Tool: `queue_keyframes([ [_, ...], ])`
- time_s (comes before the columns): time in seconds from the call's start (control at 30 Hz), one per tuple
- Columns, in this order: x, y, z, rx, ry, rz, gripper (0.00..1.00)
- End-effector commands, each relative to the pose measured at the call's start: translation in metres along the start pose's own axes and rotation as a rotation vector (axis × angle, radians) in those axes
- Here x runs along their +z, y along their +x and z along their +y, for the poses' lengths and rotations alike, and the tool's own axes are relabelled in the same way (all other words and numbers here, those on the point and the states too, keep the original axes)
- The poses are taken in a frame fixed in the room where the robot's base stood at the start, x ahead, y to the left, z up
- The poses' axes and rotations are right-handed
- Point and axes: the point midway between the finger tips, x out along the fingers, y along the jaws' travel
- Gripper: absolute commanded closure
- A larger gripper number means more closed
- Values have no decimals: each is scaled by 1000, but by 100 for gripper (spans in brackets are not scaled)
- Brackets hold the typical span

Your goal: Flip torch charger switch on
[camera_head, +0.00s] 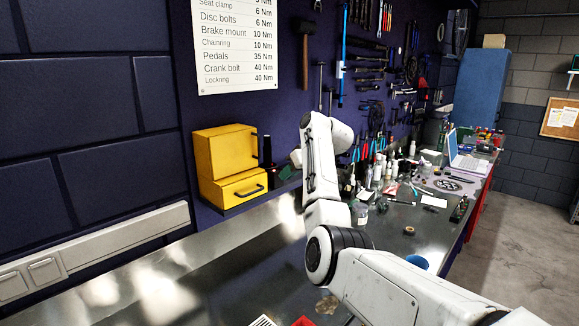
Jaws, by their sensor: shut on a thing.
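My white arm rises from the lower right over the bench and bends up towards the wall. My gripper at its far end does not show; the arm's own links seem to hide it. A dark upright thing (266,152), possibly a torch, stands beside the yellow boxes. A dark green thing (287,172) lies just right of it, partly behind my arm; I cannot tell whether it is the torch charger. No torch charger switch can be made out for certain. White switch plates (28,273) sit in the wall trunking at the lower left.
Two stacked yellow boxes (226,150) stand against the wall left of my arm. Bottles (377,170), a roll of tape (409,230) and a blue cup (413,262) are right of it. Tools hang on the wall. The metal bench (215,275) is mostly clear at the front left.

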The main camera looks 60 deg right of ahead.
Motion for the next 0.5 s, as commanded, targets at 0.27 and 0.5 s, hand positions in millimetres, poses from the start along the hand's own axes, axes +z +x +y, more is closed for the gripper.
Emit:
queue_keyframes([
  [0.27,-7,-2,0,21,9,-106,100],
  [0.5,-8,-1,-1,27,10,-135,100],
])
